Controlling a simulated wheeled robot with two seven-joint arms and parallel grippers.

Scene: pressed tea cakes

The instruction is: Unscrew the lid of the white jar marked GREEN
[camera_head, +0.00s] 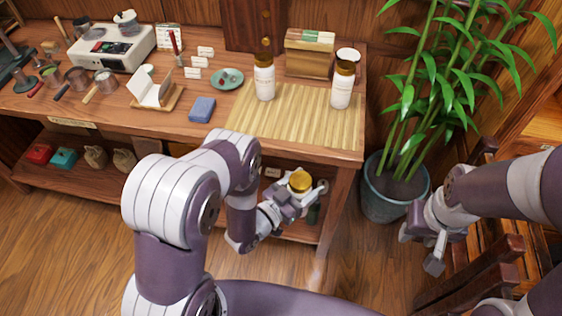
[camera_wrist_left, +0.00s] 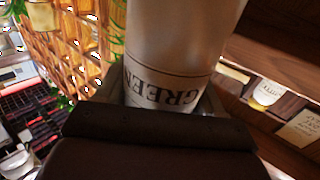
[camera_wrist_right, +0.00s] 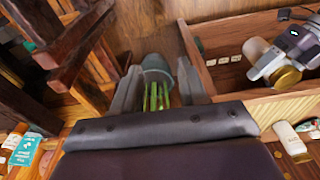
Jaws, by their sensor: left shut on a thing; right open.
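The white jar marked GREEN (camera_wrist_left: 180,60) is held in my left gripper (camera_head: 303,193), its label upside down in the left wrist view. In the head view its gold lid (camera_head: 300,181) shows on top, in front of the table's front edge; the jar body is mostly hidden. The lid also shows in the right wrist view (camera_wrist_right: 286,77), at the right. My right gripper (camera_head: 422,247) is open and empty, well to the right of the jar, over the floor near the dark wooden chair.
A potted plant (camera_head: 385,195) stands right of the table (camera_head: 330,153). A dark wooden chair (camera_head: 490,262) is near my right arm.

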